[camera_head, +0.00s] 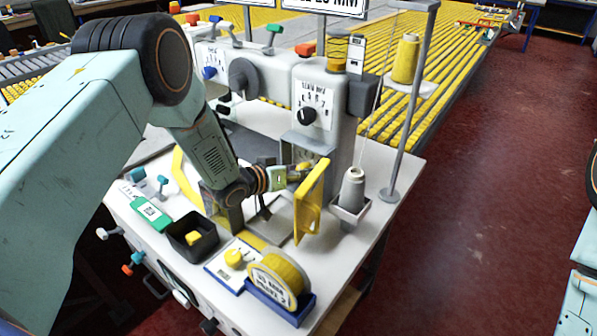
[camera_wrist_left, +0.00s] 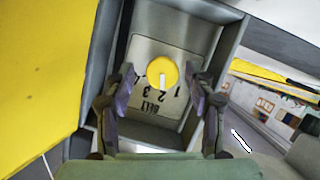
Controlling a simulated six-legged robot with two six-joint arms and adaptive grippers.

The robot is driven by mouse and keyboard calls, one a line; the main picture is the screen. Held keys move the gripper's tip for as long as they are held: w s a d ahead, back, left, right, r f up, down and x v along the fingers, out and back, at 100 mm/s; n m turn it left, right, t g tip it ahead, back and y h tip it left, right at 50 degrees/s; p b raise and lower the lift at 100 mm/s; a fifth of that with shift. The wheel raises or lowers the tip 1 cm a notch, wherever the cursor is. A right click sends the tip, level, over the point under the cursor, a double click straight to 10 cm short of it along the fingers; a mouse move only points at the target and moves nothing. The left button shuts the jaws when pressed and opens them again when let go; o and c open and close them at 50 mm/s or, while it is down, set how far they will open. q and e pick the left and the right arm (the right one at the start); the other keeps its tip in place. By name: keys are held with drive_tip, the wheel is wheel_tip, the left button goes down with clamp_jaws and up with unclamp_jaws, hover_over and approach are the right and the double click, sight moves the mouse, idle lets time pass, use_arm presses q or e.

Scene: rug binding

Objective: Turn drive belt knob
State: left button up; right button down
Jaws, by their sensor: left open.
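The drive belt knob (camera_wrist_left: 162,72) is a round yellow dial with a white pointer mark. It sits on a grey plate (camera_wrist_left: 150,48) marked BELT with numbers, which looks upside down in the left wrist view. My left gripper (camera_wrist_left: 163,88) is open, with one finger to each side of the knob in that view; I cannot tell if they touch it. In the head view the left gripper (camera_head: 297,175) reaches into the recess under the machine head, and a bit of yellow shows at its tips. The right gripper is not in view.
A yellow hinged cover (camera_head: 311,203) stands open right beside the left gripper; it fills the left of the wrist view (camera_wrist_left: 40,70). A thread cone (camera_head: 352,188), a binding roll (camera_head: 278,280) and a black bin (camera_head: 191,235) stand on the white table (camera_head: 365,232).

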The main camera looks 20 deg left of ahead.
use_arm(q)
drive_tip(key=shift+w+a+f, duration=0.1)
drive_tip(key=shift+w+f, duration=0.1)
drive_tip(key=shift+w, duration=0.05)
drive_tip(key=shift+s+r, duration=0.15)
drive_tip(key=shift+s, duration=0.05)
drive_tip(key=c, duration=1.1)
drive_tip(key=shift+c, duration=0.2)
drive_tip(key=m+y, duration=0.1)
drive_tip(key=m, duration=0.1)
drive_tip(key=shift+d+m+t+y, duration=0.2)
drive_tip(key=shift+m+t+y, duration=0.1)
drive_tip(key=shift+y, duration=0.1)
clamp_jaws()
drive_tip(key=shift+m+y, duration=0.7)
drive_tip(key=shift+m, duration=0.3)
